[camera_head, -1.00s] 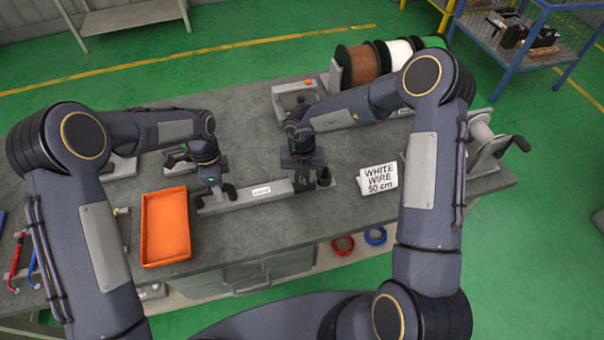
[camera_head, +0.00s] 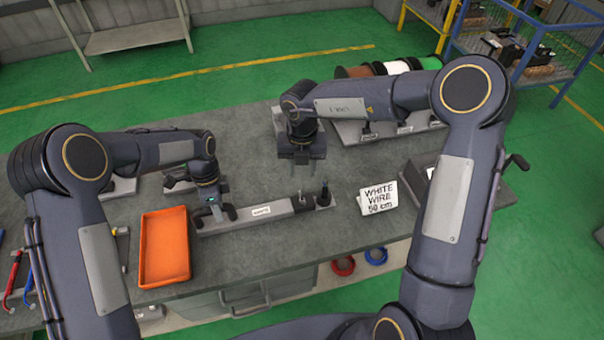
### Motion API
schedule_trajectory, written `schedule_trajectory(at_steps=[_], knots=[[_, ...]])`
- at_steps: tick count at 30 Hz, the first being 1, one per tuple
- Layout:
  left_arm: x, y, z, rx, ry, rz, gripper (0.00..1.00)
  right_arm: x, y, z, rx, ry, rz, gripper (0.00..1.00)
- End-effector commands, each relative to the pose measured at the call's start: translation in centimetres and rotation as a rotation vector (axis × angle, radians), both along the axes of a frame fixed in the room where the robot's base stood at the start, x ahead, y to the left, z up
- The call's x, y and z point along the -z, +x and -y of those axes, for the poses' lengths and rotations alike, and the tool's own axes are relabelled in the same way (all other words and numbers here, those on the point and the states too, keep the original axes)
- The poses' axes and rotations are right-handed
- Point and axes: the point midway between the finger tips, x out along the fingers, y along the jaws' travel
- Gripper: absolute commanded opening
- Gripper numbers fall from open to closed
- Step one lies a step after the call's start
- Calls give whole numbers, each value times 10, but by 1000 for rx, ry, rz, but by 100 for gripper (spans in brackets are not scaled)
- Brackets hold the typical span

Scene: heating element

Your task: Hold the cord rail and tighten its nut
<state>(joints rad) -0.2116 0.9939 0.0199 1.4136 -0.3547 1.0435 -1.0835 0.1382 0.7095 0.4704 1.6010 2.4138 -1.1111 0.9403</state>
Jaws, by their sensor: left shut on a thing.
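The cord rail (camera_head: 235,222), a long grey bar with a small white label (camera_head: 261,211), lies on the bench. My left gripper (camera_head: 217,215) is shut on it near its left end. A short dark fitting (camera_head: 300,203) and a taller dark post (camera_head: 325,194) stand at the rail's right end. I cannot tell which part is the nut. My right gripper (camera_head: 301,168) hangs behind and above that end, apart from the rail. Its fingertips are too small and dark to show whether they are open.
An orange tray (camera_head: 165,248) lies left of the rail. A "WHITE WIRE 50 cm" sign (camera_head: 379,197) stands to the right. Cable spools (camera_head: 397,68) stand at the back right, behind my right arm. Bare bench (camera_head: 240,165) lies behind the rail.

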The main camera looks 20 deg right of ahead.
Motion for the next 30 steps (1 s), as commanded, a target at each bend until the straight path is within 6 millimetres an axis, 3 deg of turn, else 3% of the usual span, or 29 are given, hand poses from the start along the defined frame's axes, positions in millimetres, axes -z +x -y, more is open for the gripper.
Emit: schedule_trajectory(at_steps=[10,11,16,25,30], knots=[[0,0,0,0,0,0,0,-1,0,0,0,0,0,39],[0,0,0,0,0,0,27,-1,0,0,0,0,0,39],[0,0,0,0,0,0,48,0,0,0,0,0,0,39],[-2,1,0,0,0,1,48,0,0,0,0,0,0,39],[-22,5,0,0,-1,4,48,0,0,0,0,0,0,39]])
